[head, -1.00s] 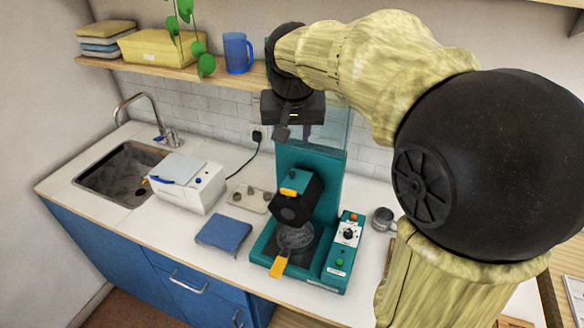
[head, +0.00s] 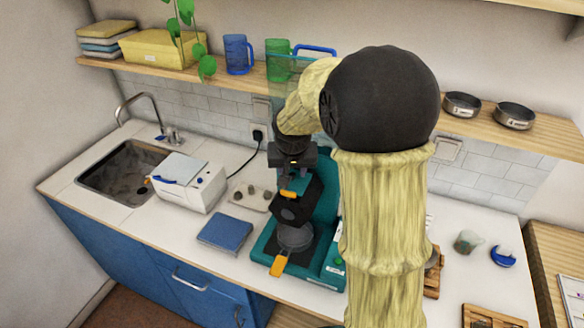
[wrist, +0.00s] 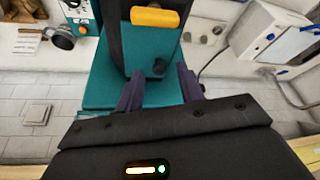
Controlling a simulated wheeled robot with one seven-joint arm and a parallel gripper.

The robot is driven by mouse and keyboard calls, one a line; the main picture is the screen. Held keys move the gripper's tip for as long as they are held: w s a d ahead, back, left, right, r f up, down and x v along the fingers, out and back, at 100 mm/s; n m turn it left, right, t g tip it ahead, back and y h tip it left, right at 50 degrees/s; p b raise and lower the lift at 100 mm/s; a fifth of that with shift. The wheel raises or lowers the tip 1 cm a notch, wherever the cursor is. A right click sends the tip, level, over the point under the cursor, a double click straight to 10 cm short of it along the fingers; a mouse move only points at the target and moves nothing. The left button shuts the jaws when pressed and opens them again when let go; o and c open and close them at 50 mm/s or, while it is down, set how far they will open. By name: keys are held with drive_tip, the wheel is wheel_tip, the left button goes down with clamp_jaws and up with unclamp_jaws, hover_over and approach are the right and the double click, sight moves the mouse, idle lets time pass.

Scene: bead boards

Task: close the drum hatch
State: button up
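The teal machine (head: 327,204) stands on the counter with a black tilted head (head: 297,207) that carries an orange tab (head: 288,193). A grey, round drum-like part (head: 295,237) sits under the head, and an orange handle (head: 279,266) sticks out in front. I cannot tell which part is the hatch. My gripper (head: 293,176) is just above and behind the head. Contact cannot be told.
A white box device (head: 190,190) and a blue pad (head: 225,233) lie left of the machine, near the sink (head: 125,178). A small tray (head: 252,198) is behind the pad. My arm hides the machine's right side. A shelf (head: 240,77) runs above.

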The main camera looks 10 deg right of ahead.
drive_tip(key=shift+f, duration=0.1)
clamp_jaws()
drive_tip(key=shift+w+a+f+b, duration=0.1)
drive_tip(key=shift+f+b, duration=0.05)
drive_tip(key=shift+b, duration=0.15)
unclamp_jaws()
drive_tip(key=shift+h, duration=0.3)
drive_tip(key=b+v, duration=0.2)
drive_tip(key=v, duration=1.5)
drive_tip(key=shift+r, duration=0.3)
